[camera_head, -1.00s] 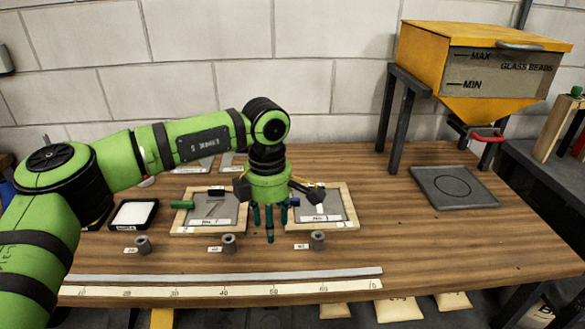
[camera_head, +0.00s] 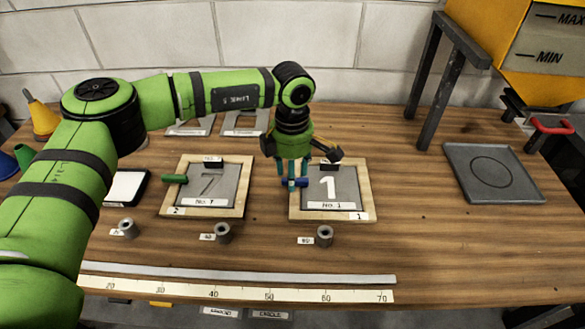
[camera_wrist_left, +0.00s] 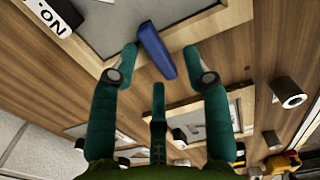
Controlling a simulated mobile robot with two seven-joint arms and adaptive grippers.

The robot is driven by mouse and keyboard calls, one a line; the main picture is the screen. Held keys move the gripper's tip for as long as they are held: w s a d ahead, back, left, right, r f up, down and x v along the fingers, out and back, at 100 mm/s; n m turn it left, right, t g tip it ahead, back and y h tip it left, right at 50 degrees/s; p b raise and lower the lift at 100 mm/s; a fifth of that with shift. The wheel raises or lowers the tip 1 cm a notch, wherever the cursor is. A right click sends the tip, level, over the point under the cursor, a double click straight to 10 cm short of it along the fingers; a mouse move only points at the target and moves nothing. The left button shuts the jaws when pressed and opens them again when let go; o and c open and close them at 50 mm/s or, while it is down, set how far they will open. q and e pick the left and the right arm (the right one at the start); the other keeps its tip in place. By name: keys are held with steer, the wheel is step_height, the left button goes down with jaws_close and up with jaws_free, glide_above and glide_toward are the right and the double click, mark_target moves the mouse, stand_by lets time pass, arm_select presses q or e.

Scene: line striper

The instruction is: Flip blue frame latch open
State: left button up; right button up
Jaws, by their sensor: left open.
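The blue latch (camera_head: 300,182) is a small bar on the left side of the wooden frame (camera_head: 371,190) holding the stencil plate marked 1. In the left wrist view the latch (camera_wrist_left: 157,50) is a blue block lying between the two green fingertips. My left gripper (camera_head: 291,184) points down at the latch, open; its fingers partly cover the latch in the head view. It also shows in the left wrist view (camera_wrist_left: 163,58) with a finger on each side. I cannot tell whether a finger touches the latch. My right gripper is out of view.
A second wooden frame (camera_head: 250,190) with a 7 plate and a green latch (camera_head: 174,179) lies to the left. Several grey cylinders, including one (camera_head: 324,236), stand in front. A grey tray (camera_head: 455,160) and the bead hopper stand at right. Bare table lies between frame and tray.

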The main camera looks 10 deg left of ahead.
arm_select(q)
steer(key=shift+w+f, duration=0.1)
steer(key=shift+f, duration=0.4)
jaws_close()
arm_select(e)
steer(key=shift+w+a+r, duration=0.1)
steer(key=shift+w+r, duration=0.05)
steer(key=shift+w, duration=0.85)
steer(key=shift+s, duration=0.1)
